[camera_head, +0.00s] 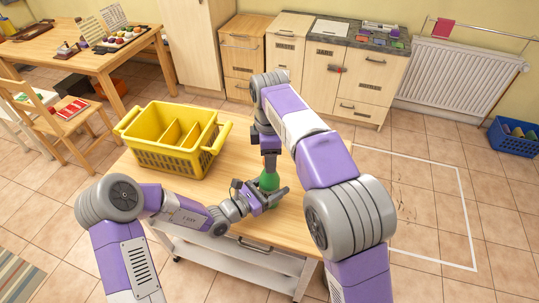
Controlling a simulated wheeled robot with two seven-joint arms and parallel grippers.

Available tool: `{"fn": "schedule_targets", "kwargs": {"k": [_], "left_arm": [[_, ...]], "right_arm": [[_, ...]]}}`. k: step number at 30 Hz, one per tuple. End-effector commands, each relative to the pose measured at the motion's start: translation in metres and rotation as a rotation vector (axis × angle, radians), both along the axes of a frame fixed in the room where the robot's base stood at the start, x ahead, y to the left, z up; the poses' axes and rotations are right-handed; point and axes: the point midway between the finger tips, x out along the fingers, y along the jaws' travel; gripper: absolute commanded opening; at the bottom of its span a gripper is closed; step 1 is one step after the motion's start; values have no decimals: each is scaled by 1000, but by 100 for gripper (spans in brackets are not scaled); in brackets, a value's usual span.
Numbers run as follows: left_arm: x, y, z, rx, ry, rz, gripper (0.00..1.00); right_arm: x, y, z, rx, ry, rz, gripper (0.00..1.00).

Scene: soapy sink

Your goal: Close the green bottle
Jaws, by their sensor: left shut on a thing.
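The green bottle (269,182) stands upright over the wooden top of the cart (215,205). My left gripper (271,196) comes in from the left and is shut on the lower part of the bottle. My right gripper (269,155) points down from above, with its tips at the top of the bottle. The bottle's neck is small and partly hidden there, so I cannot tell whether a cap is on it or whether the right fingers are open or shut.
A yellow divided crate (160,158) stands on the cart at the left, behind my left arm. The cart top between crate and bottle is clear. Wooden cabinets (295,60) stand at the back, and a blue crate (512,138) is on the floor at far right.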

Motion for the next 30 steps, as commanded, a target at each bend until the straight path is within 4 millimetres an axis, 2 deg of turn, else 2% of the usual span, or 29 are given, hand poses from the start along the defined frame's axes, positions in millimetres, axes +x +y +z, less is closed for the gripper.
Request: {"fn": "schedule_targets", "kwargs": {"k": [1,9,10,14,17,30], "left_arm": [[0,0,0,0,0,0,0],[0,0,0,0,0,0,0],[0,0,0,0,0,0,0],[0,0,0,0,0,0,0],[0,0,0,0,0,0,0],[0,0,0,0,0,0,0]], "right_arm": [[0,0,0,0,0,0,45],[0,0,0,0,0,0,3],[0,0,0,0,0,0,1],[0,0,0,0,0,-37,1],[0,0,0,1,0,-150,1],[0,0,0,2,1,-973,1]]}}
